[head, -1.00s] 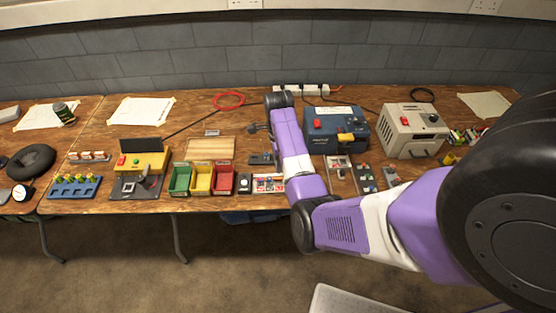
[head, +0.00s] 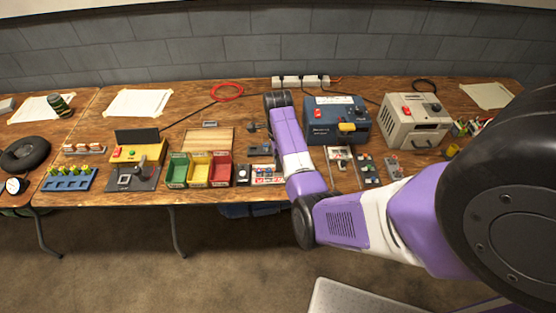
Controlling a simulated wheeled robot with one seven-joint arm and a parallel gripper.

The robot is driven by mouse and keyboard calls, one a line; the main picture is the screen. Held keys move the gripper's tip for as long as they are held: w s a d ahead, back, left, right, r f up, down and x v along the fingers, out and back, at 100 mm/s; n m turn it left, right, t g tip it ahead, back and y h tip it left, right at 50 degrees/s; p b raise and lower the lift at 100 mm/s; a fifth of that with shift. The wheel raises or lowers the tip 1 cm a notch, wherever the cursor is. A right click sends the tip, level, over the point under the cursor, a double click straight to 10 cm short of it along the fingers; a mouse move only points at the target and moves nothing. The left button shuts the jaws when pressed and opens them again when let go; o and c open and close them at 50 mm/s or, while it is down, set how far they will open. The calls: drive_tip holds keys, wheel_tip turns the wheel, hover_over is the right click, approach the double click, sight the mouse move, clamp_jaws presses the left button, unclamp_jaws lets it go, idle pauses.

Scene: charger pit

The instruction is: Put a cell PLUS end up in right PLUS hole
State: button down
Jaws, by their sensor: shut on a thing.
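My gripper (head: 252,127) shows as a small dark shape left of my wrist, above the back-middle of the bench. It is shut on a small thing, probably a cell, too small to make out. A small dark unit (head: 260,150) lies on the bench just below it in the picture, partly behind my forearm. I cannot make out holes or PLUS marks on it. Several yellow-green topped cells (head: 72,169) stand in a blue rack (head: 68,184) at the left. Which end of the held thing is up cannot be seen.
Green, yellow and red bins (head: 199,171) stand left of my forearm, with a wooden board (head: 209,138) behind them. A yellow device (head: 152,153) is further left. A blue box (head: 337,122) and a beige box (head: 417,119) stand to the right. A power strip (head: 300,80) runs along the back.

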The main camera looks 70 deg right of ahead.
drive_tip(key=shift+f+b, duration=1.1)
drive_tip(key=shift+f, duration=0.7)
drive_tip(key=shift+f, duration=0.25)
idle(0.8)
drive_tip(key=c, duration=1.2)
unclamp_jaws()
drive_tip(key=shift+r, duration=0.1)
drive_tip(key=shift+r+p, duration=2.4)
drive_tip(key=shift+p, duration=0.2)
drive_tip(key=shift+r, duration=1)
